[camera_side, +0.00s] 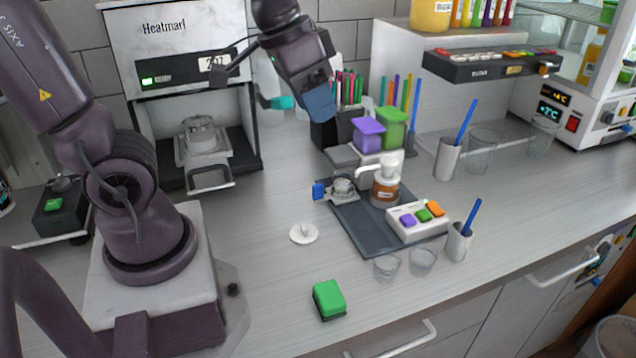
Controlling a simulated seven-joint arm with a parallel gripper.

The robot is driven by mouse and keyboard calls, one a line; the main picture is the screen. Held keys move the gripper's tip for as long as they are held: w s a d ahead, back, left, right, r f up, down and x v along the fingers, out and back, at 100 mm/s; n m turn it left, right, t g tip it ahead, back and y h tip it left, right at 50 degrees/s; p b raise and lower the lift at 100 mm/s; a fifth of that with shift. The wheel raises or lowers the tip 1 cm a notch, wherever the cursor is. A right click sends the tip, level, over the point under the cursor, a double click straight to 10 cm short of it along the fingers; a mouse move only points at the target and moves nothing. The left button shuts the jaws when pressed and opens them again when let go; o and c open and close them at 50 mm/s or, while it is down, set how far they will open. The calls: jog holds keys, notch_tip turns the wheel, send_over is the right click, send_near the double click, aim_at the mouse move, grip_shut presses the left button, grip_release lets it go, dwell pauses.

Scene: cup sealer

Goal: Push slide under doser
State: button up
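A small grey metal slide (342,192) with a blue knob (319,190) at its left end sits at the left side of a dark base plate (366,233). It carries a round metal cup holder. The doser appears to be the unit just right of it, with a white spout (378,172) over an amber jar (385,192) and purple (368,134) and green (392,128) lidded containers behind. The slide is left of the spout. My gripper (300,108) hangs above and behind the slide, well apart from it. Its finger opening is unclear from this angle.
A button box (417,219) is on the plate's right. A white disc (303,233) and green button (328,299) lie in front. The Heatmark sealer (188,75) is back left. The counter left of the slide is clear.

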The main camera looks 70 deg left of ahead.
jog(key=w+a+f+g, duration=0.1)
jog(key=w+a+f, duration=0.4)
jog(key=w+f, duration=0.1)
jog(key=g+y, duration=0.1)
jog(key=g, duration=0.2)
send_over(318, 185)
notch_tip(318, 185, down, 16)
jog(key=shift+d+r, duration=0.1)
jog(key=shift+r, duration=0.05)
jog(key=shift+f, duration=0.3)
notch_tip(318, 185, down, 7)
jog(key=shift+r, duration=0.1)
grip_shut()
